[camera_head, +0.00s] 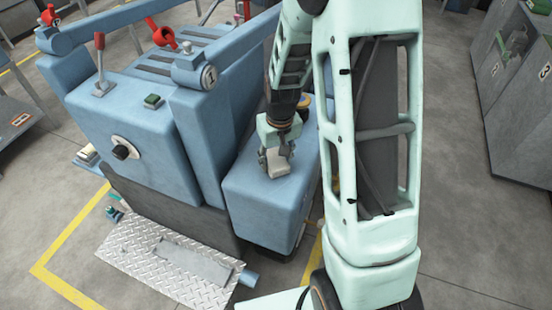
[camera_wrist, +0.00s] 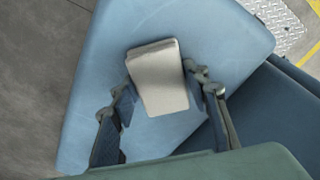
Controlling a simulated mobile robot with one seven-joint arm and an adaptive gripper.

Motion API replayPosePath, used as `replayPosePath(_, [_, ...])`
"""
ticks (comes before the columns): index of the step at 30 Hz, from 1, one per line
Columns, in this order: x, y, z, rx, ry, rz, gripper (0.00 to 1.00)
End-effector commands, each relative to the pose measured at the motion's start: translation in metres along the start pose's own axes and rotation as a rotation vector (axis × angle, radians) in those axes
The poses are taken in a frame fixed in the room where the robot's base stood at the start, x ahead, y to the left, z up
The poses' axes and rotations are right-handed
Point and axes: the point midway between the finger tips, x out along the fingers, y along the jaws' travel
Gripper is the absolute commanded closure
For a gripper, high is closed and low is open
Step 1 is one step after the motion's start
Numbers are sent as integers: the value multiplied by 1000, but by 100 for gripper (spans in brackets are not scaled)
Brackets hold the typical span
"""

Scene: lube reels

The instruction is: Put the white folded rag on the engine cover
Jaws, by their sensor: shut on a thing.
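The white folded rag (camera_head: 279,166) is between the fingers of my gripper (camera_head: 276,158) in the head view. It also shows in the wrist view (camera_wrist: 158,80), pale and block-like, with a finger on each side. My gripper (camera_wrist: 161,82) is shut on it. Below the rag is the smooth blue top of a rounded box on the machine's side, which looks like the engine cover (camera_head: 262,205); it fills much of the wrist view (camera_wrist: 215,40). The rag is over this top. I cannot tell whether it touches the surface.
The blue machine body (camera_head: 130,130) with a red lever (camera_head: 100,60) and a black knob (camera_head: 121,152) stands left of the cover. A metal tread plate (camera_head: 170,262) lies in front. Grey cabinets (camera_head: 510,90) stand at the right. Grey floor is open between them.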

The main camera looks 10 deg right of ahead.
Motion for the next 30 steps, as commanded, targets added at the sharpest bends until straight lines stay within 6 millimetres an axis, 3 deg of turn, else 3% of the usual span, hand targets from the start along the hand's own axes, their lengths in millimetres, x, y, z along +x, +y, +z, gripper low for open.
replayPosePath(7, [5, 0, 1, 0, 0, 0, 77])
replayPosePath(8, [3, 0, 0, 0, 0, 0, 54])
replayPosePath(12, [3, 0, 0, 1, 0, 0, 40])
replayPosePath(23, [-2, 0, 0, 1, 0, 0, 40])
replayPosePath(30, [-36, 0, -1, 1, 4, 1, 40])
